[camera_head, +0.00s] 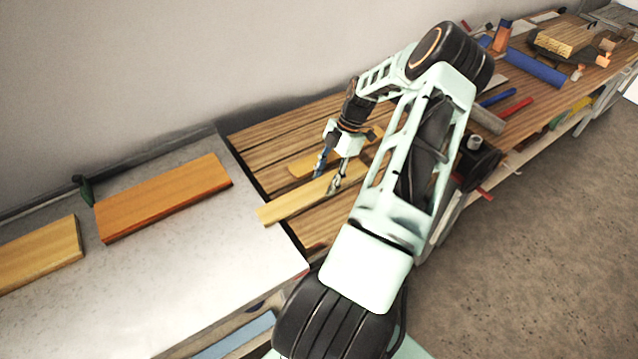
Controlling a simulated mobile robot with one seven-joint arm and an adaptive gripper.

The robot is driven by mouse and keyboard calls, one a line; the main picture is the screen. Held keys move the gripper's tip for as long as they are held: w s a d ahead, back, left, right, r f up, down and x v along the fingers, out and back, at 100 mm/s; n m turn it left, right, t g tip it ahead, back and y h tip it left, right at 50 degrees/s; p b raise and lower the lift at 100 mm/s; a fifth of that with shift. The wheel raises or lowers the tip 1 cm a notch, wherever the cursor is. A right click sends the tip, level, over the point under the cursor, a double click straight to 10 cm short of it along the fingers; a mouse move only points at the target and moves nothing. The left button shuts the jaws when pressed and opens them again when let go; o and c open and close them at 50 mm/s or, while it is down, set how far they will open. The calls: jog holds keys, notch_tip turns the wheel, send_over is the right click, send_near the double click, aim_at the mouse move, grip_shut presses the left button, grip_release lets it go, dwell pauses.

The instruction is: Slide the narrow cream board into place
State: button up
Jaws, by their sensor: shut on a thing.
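The narrow cream board (290,206) is a long, pale yellow strip lying slantwise over the dark-striped wooden bench top (250,147). Its left end reaches the edge of the grey speckled surface, and its right end passes behind my arm. My gripper (327,182) is above the board, pointing down, with its fingers shut on the board. The fingertips are small in view, so the exact contact is hard to see. I cannot tell whether the board touches the bench.
Another yellowish board (302,167) lies just behind. An orange board (165,196) and a yellow board (40,252) lie on the grey speckled surface (190,270) at left. Blue bar (537,68), red rod (516,108) and other clutter fill the bench at right. A wall runs behind.

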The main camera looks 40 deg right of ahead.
jog(key=shift+s+d+b, duration=0.25)
jog(key=shift+d+b, duration=0.1)
jog(key=shift+d, duration=0.85)
jog(key=shift+s+d+b, duration=0.2)
jog(key=shift+d+b, duration=0.15)
jog(key=shift+d, duration=0.85)
jog(key=shift+s+d+b, duration=0.35)
jog(key=shift+d+b, duration=0.45)
jog(key=shift+d, duration=1)
jog(key=shift+s+d+b, duration=0.3)
jog(key=shift+d+b, duration=0.45)
jog(key=shift+d, duration=1)
jog(key=shift+s+d+b, duration=0.35)
jog(key=shift+d+b, duration=0.45)
jog(key=shift+d, duration=1.1)
jog(key=o, duration=1.4)
jog(key=shift+s, duration=0.1)
jog(key=v, duration=0.7)
jog(key=shift+r, duration=0.3)
